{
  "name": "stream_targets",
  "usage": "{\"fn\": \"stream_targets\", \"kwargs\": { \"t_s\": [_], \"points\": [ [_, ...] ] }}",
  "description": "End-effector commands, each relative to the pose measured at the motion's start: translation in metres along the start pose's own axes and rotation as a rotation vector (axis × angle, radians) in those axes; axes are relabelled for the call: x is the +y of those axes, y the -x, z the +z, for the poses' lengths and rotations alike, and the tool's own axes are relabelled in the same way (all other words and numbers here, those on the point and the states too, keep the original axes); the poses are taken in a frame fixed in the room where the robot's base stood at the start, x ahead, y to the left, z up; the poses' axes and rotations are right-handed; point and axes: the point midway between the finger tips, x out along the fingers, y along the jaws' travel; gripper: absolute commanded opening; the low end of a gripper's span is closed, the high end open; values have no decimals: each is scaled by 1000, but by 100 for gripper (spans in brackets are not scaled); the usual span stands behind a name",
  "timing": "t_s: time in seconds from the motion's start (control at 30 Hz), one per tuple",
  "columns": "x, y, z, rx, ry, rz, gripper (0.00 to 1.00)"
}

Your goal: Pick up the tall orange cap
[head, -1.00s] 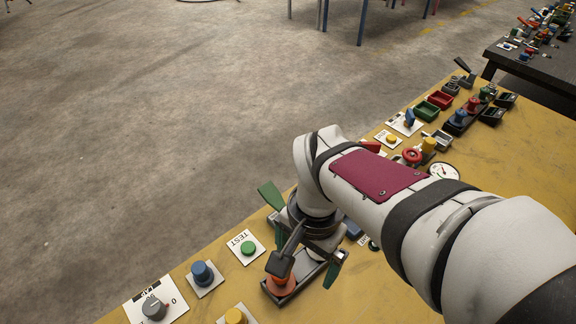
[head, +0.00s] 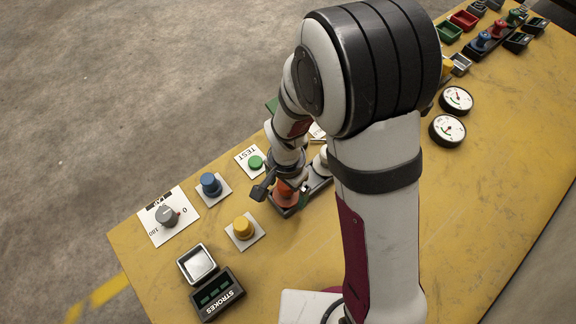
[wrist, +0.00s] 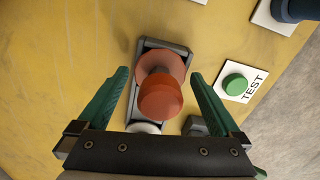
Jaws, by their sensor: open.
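The orange cap (wrist: 160,97) stands on a round orange flange in a dark tray (wrist: 177,47) in the wrist view. In the head view the orange piece (head: 285,193) shows partly, below my wrist. My gripper (wrist: 158,75) is open, with one green finger on each side of the orange piece and a gap on both sides. In the head view my gripper is mostly hidden by my own arm. A white round piece sits behind the cap in the wrist view, partly covered by my gripper.
A green TEST button (head: 256,162), a blue knob (head: 210,184), a yellow button (head: 243,228) and a grey dial (head: 166,215) stand close by on the yellow table (head: 150,262). Two gauges (head: 447,130) and several small bins lie to the right. The table's front right is clear.

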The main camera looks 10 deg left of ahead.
Motion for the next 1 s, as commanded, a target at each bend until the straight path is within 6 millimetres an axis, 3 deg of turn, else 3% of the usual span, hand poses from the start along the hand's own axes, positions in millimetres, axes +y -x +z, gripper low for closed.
{"fn": "stream_targets", "kwargs": {
  "t_s": [0.17,0.7,1.0],
  "points": [
    [0,0,0,0,0,-1,100],
    [0,0,0,1,0,-1,3],
    [-1,1,0,1,0,-2,0]
  ]
}}
